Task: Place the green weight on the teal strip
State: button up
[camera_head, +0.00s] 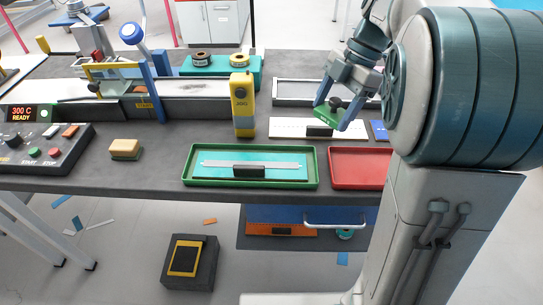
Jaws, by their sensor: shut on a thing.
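The green weight (324,117) is a small green block with a dark knob on top. My gripper (332,114) is shut on it, with one blue finger on each side, at the right of the work table. From this one view I cannot tell whether the weight is clear of the white strip behind and below it. The teal strip (213,173) lies in a green-rimmed tray (187,170) at the front middle of the table, left of and nearer than my gripper. A grey strip (285,164) and a black block (249,170) lie on the teal strip.
A red tray (358,168) sits right of the green tray. A yellow tester (242,104) stands upright behind the green tray. A white strip (286,128) with a black block (319,131) lies under my gripper. A tan sponge-like block (125,148) is at left; bare table surrounds it.

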send_over(281, 166)
jog(key=d, duration=0.1)
jog(key=f, duration=0.5)
jog(key=shift+w+d+f+b, duration=0.2)
jog(key=shift+w+f+b, duration=0.15)
jog(key=shift+f, duration=0.05)
jog(key=shift+f+b, duration=0.35)
jog(key=shift+f, duration=1.65)
jog(key=shift+f, duration=0.1)
jog(key=shift+f, duration=0.1)
jog(key=o, duration=1.1)
